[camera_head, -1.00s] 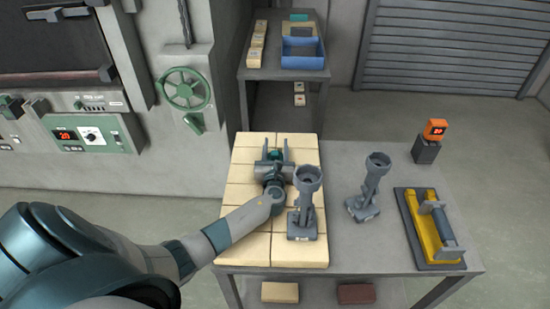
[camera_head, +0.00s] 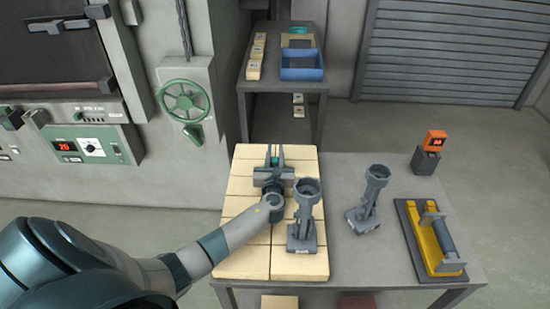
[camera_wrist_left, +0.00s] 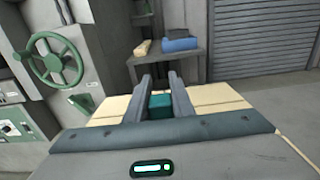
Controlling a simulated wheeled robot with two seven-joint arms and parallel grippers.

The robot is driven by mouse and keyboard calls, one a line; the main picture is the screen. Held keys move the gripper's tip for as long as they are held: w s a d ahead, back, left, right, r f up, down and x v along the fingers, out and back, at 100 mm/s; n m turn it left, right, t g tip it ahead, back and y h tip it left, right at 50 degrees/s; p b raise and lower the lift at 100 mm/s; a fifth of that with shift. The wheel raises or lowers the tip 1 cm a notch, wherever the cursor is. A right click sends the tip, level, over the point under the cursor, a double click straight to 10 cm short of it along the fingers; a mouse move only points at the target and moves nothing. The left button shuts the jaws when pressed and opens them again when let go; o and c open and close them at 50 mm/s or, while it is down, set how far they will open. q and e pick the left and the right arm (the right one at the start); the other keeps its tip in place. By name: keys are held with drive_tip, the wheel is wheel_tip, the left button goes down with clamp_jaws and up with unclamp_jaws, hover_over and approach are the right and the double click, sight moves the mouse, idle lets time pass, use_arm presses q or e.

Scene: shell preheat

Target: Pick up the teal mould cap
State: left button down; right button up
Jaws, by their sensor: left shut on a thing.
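The teal mould cap (camera_head: 275,161) is at the far part of the pale brick-topped surface, between the fingers of my left gripper (camera_head: 275,155). In the left wrist view the teal cap (camera_wrist_left: 160,105) shows as a small block with a finger on each side. My left gripper (camera_wrist_left: 160,90) is shut on it. The fingers and gripper body hide part of the cap, and I cannot tell whether it is clear of the bricks. My right gripper is in neither view.
Two grey stands (camera_head: 305,215) (camera_head: 370,198) rise close to the right of my left gripper. A yellow tool on a dark plate (camera_head: 432,240) and an orange display (camera_head: 435,140) are farther right. A blue bin (camera_head: 302,70) stands on the back table. A green handwheel (camera_head: 185,101) is on the wall.

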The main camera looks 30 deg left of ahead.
use_arm(q)
wheel_tip(320, 180, up, 8)
drive_tip(key=shift+f+b, duration=0.15)
drive_tip(key=shift+b, duration=0.25)
drive_tip(key=shift+s+f, duration=0.1)
idle(0.4)
